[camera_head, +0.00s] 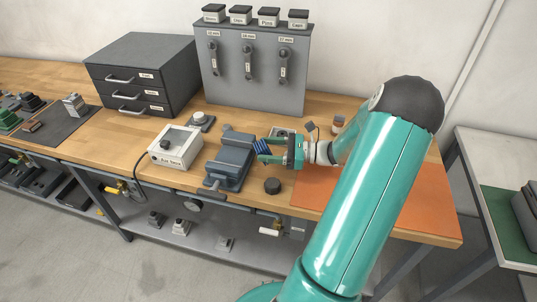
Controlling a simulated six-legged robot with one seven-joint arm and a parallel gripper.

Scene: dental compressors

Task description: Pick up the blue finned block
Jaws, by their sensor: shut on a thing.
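The blue finned block (262,147) is small and dark blue, with ridges that show at the tip of my gripper (269,150). My gripper is shut on the block, just to the right of the grey vise (231,165). The fingers reach left from my teal arm and partly hide the block. I cannot tell whether the block touches the vise or is clear of the bench.
A white box with a black dial (175,149) stands left of the vise. A black round knob (272,186) lies in front of my gripper. Grey drawers (140,75) and a tool panel (255,85) stand behind. An orange mat (425,195) lies at the right.

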